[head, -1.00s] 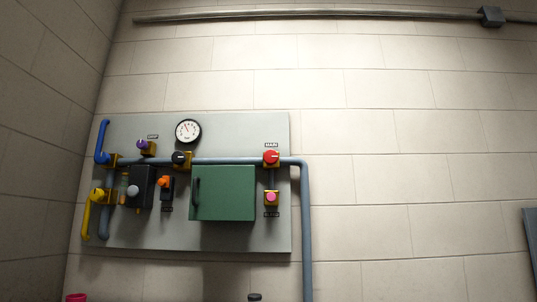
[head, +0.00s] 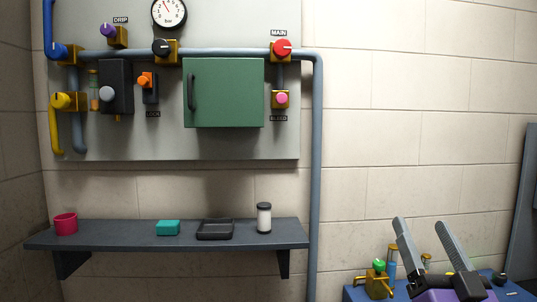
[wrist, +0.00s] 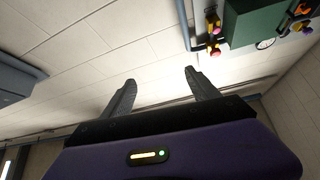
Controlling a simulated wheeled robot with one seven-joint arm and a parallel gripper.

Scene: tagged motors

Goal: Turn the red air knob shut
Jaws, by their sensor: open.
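The red air knob (head: 282,48) sits on a brass block on the pipe, under a label reading MAIN, at the upper right of the grey panel (head: 230,145). A white mark shows on its face. In the wrist view a small red knob (wrist: 215,30) shows near the top right, beside the pipe. My gripper (head: 425,225) is at the lower right of the head view, well below and right of the knob. Its two fingers are apart with nothing between them; the wrist view also shows the open fingers (wrist: 160,85) against bare wall.
The panel also holds a green cabinet (head: 224,92), a pink BLEED knob (head: 281,98), a black knob (head: 162,47) and a gauge (head: 169,12). A shelf (head: 180,240) with small items juts out below. A blue bench (head: 355,294) with brass fittings stands behind my gripper.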

